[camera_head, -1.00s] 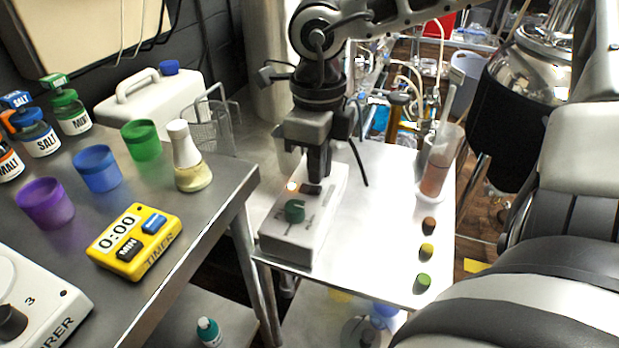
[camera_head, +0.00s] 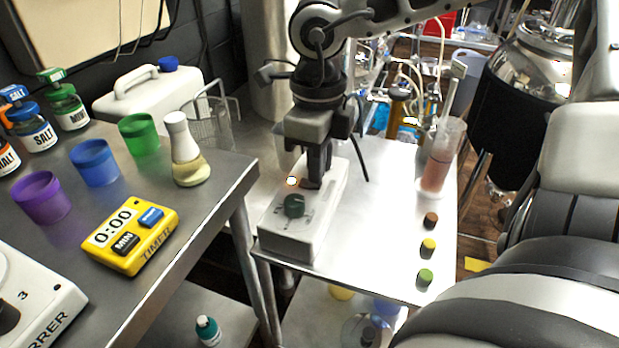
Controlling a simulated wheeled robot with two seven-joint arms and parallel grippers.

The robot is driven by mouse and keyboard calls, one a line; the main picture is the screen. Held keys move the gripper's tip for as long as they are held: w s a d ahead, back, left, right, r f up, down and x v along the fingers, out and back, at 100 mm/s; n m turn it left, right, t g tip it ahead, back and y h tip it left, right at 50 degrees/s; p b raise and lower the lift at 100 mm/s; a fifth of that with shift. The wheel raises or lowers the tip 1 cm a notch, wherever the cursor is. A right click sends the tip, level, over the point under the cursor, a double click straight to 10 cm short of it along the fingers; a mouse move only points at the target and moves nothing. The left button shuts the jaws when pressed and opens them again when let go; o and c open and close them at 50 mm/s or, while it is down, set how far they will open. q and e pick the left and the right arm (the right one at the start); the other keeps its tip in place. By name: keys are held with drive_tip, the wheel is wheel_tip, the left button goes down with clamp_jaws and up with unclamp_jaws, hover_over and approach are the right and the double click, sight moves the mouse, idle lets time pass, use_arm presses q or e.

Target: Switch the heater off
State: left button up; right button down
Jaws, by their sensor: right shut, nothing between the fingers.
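The heater control box (camera_head: 290,240) is a white block on the steel side table. A green knob (camera_head: 294,205) sits on its top, and a small indicator light (camera_head: 292,181) beyond the knob glows bright with an orange rim. My right gripper (camera_head: 313,184) comes down from above, its fingers shut and empty. Its tips are at the dark switch spot on the box top, just right of the light. The fingers hide most of the switch, so I cannot tell its position or whether they touch it. My left gripper is not in view.
A steel bench (camera_head: 190,215) on the left bears a yellow timer (camera_head: 130,238), coloured cups, a flask (camera_head: 186,160) and jars. Several small coloured caps and a cylinder with reddish liquid (camera_head: 440,165) stand right of the heater. Clear table lies between.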

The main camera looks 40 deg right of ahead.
drive_tip(key=shift+f+b, duration=0.5)
drive_tip(key=shift+r, duration=0.15)
drive_tip(key=shift+r+p, duration=1.9)
drive_tip(key=shift+r, duration=1.5)
